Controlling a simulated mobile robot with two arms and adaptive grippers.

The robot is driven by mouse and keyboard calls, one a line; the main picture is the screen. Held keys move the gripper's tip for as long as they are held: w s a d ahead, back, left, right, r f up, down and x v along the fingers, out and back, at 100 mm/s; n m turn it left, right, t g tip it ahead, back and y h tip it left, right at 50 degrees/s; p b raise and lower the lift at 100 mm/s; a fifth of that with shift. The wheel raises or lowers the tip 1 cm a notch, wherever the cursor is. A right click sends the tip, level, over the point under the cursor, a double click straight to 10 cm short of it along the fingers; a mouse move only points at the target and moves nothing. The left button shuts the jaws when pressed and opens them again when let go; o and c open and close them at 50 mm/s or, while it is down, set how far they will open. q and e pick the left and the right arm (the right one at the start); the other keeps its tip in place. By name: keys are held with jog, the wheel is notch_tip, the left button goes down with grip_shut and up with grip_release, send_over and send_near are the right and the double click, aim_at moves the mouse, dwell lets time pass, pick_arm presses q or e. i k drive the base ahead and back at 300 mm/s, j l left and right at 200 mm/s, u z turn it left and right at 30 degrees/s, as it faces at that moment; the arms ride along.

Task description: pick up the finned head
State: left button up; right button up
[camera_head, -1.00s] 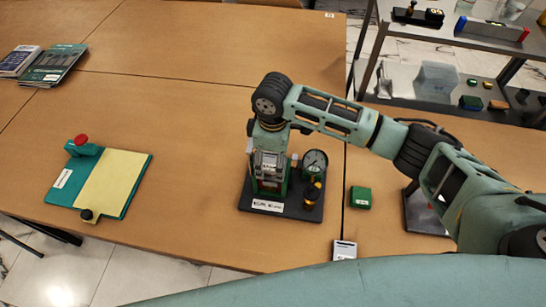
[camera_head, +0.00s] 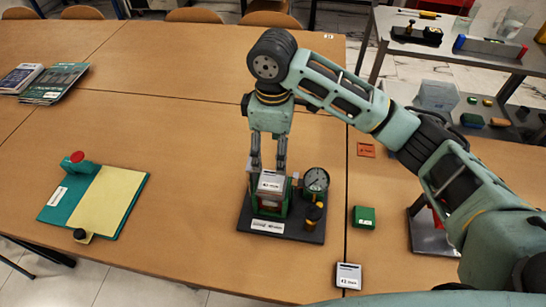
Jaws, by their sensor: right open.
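My right gripper (camera_head: 268,165) points down over the gauge rig on the table, its two grey fingers apart and empty. The rig has a black base (camera_head: 298,233), a green frame (camera_head: 284,208), a round dial gauge (camera_head: 316,180) and a black-and-yellow knob (camera_head: 313,212). A block with a white "42 mm" label (camera_head: 271,183) sits in the green frame just below the fingertips. I cannot make out fins on it, so I cannot tell whether it is the finned head; the fingers partly cover this area. My left gripper is not in view.
A green box (camera_head: 364,217) and a "42 mm" card (camera_head: 348,276) lie right of the rig. A teal board with a yellow sheet (camera_head: 108,201) lies at left, books (camera_head: 53,82) at far left. A metal shelf unit (camera_head: 462,52) stands back right. The table behind the rig is clear.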

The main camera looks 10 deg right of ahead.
aim_at(363, 217)
jog(key=k, duration=1.5)
